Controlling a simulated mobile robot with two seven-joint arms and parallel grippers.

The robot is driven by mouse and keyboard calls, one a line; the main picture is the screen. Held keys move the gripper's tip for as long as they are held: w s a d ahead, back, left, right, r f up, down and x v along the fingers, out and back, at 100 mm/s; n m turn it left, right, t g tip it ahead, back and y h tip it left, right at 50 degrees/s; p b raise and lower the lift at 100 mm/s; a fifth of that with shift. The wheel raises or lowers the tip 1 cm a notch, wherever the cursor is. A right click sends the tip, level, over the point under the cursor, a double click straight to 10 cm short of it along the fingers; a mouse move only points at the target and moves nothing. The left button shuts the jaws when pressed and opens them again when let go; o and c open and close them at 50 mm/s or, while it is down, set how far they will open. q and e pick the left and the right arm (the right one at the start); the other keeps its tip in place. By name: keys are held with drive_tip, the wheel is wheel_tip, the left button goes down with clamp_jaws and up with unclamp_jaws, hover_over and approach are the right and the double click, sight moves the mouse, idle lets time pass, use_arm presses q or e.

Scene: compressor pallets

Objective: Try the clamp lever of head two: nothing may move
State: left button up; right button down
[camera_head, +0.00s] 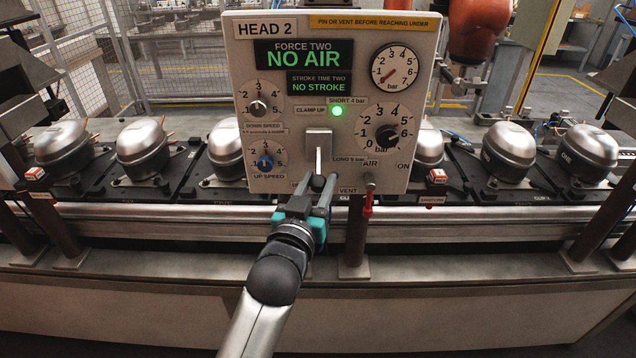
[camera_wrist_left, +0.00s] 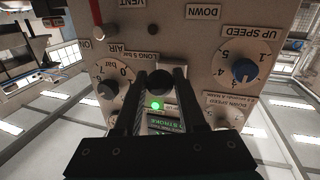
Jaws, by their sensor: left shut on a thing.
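The head two panel (camera_head: 290,25) faces me, upright, labelled HEAD 2. Its clamp lever (camera_head: 319,158) hangs down from a grey plate at the panel's middle, with a dark ball knob at its end. My left gripper (camera_head: 316,190) is shut on that knob, coming from below. In the left wrist view the dark knob (camera_wrist_left: 160,83) sits between the two fingers. The green lamp (camera_head: 337,111) beside CLAMP UP is lit. The force display (camera_head: 304,54) reads NO AIR and the stroke display (camera_head: 320,83) reads NO STROKE. My right gripper is not in view.
A red-handled air lever (camera_head: 368,198) hangs by VENT, close right of my left gripper. A pressure gauge (camera_head: 394,68), black air knob (camera_head: 386,135) and blue up-speed knob (camera_head: 265,162) are on the panel. Several compressors (camera_head: 142,148) stand on the line behind; posts flank the panel.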

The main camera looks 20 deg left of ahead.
use_arm(q)
clamp_jaws()
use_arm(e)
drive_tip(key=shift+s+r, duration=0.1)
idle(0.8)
